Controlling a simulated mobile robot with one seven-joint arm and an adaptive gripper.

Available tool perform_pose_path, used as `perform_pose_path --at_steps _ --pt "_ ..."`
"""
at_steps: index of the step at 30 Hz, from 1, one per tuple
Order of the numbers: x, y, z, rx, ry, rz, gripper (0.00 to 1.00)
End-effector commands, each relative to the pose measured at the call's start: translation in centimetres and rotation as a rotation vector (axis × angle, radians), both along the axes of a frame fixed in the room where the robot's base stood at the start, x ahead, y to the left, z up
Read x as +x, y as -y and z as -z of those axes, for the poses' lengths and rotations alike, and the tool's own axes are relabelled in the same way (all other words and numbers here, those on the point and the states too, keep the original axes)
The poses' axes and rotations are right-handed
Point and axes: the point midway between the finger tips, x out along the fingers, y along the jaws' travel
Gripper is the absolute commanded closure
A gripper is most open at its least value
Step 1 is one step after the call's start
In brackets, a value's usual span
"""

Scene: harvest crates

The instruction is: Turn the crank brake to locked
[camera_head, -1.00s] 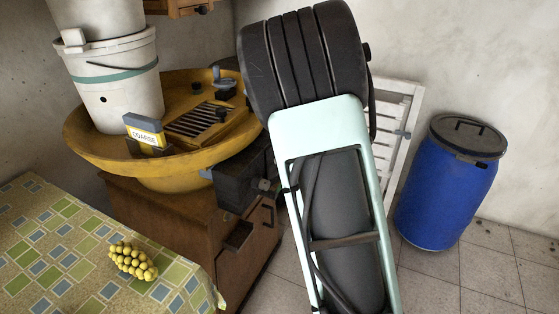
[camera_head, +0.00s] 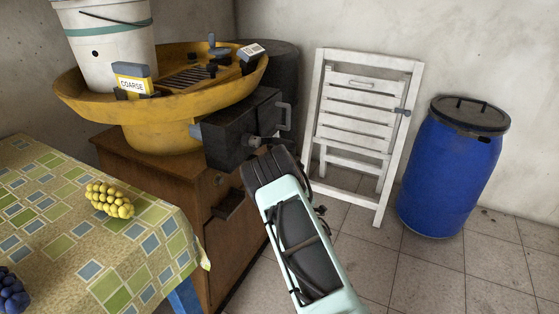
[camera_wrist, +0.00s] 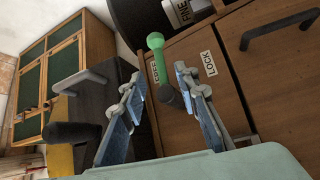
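In the wrist view, a green lever (camera_wrist: 155,45) with a round knob stands in front of a brown wooden panel (camera_wrist: 185,125). It has a dark end (camera_wrist: 167,96). A white LOCK label (camera_wrist: 208,63) is to its right, and a second label (camera_wrist: 154,72), hard to read, lies along the lever. My gripper (camera_wrist: 159,80) is open, with one blue-padded finger on each side of the lever. I cannot tell whether either finger touches it. In the head view, the arm hides the gripper and lever, low beside the dark crank box (camera_head: 225,140).
A yellow tub (camera_head: 150,105) with a COARSE sign (camera_head: 132,83) stands on a wooden cabinet (camera_head: 150,165). A table (camera_head: 60,225) with yellow grapes (camera_head: 110,200) is at the left. A folded white chair (camera_head: 313,110) and blue barrel (camera_head: 445,180) stand right. Floor between is clear.

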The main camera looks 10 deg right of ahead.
Motion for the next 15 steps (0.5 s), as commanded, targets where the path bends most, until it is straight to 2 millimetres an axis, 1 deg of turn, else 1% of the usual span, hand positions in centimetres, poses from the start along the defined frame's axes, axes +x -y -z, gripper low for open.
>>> perform_pose_path --at_steps 5,12,15 --pt "2.6 -0.4 -0.3 0.0 0.004 -0.001 0.71" --pt "6.9 -1.0 -0.8 0.0 0.004 0.001 0.71" --pt "8.3 -1.2 -1.0 -0.001 0.002 0.001 0.71"
